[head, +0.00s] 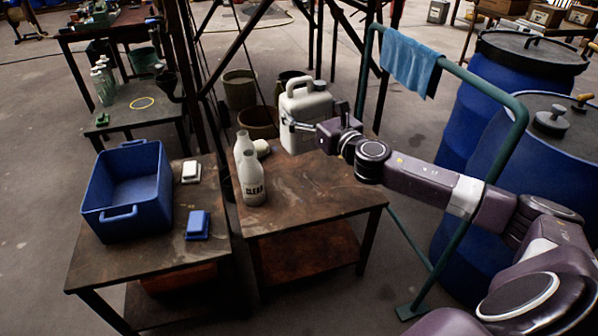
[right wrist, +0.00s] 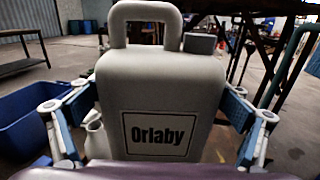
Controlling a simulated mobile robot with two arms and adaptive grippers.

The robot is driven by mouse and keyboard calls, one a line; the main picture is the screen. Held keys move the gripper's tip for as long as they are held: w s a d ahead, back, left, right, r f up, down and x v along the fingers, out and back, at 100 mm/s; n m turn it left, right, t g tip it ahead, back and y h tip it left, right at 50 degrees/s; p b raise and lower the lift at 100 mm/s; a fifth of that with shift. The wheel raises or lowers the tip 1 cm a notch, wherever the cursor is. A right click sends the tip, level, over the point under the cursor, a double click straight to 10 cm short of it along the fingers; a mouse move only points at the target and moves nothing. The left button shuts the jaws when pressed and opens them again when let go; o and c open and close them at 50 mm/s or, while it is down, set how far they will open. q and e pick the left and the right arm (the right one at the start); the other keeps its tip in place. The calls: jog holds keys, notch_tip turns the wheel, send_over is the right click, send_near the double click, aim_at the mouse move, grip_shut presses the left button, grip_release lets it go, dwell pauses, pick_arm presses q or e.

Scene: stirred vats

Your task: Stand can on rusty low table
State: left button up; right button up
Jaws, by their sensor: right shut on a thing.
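The can (head: 303,98) is a pale grey-white jerrycan with a top handle and a grey cap. It is upright, and its label reads "Orlaby" in the right wrist view (right wrist: 160,85). My right gripper (head: 316,118) is shut on it, with one blue-padded finger on each side. The rusty low table (head: 310,200) has a brown, worn top and a lower shelf. The can is at its far edge in the head view. I cannot tell whether its base touches the top. My left gripper is not in view.
White bottles (head: 252,178) stand on the rusty table's left side; its front and right are bare. A second table at left holds a blue bin (head: 130,190), a white block (head: 191,171) and a blue block (head: 198,224). A green rail (head: 478,80) and blue drums (head: 540,140) flank my right arm.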

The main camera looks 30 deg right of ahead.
aim_at(312, 148)
jog(key=shift+s+f+m+h+p, duration=0.15)
jog(key=shift+f+m+h, duration=0.1)
jog(key=shift+m+h, duration=0.25)
jog(key=shift+s+f+m+h+p, duration=0.15)
jog(key=shift+f+m+h, duration=0.15)
jog(key=shift+h, duration=0.4)
jog(key=shift+s+f+m+h, duration=0.1)
jog(key=shift+f+m+h, duration=0.2)
jog(key=shift+f+h, duration=0.15)
jog(key=shift+f+g+h, duration=0.1)
jog(key=shift+g+h, duration=0.15)
jog(key=shift+g, duration=0.05)
jog(key=shift+s+f, duration=0.1)
jog(key=shift+f, duration=0.3)
notch_tip(312, 148, down, 8)
jog(key=b, duration=0.3)
pick_arm(q)
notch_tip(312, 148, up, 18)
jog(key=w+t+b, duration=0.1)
jog(key=b, duration=0.2)
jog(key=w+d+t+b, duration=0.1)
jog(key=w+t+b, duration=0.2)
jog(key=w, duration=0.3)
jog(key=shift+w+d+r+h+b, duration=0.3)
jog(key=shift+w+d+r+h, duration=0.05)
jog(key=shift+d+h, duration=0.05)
pick_arm(e)
notch_tip(312, 148, down, 11)
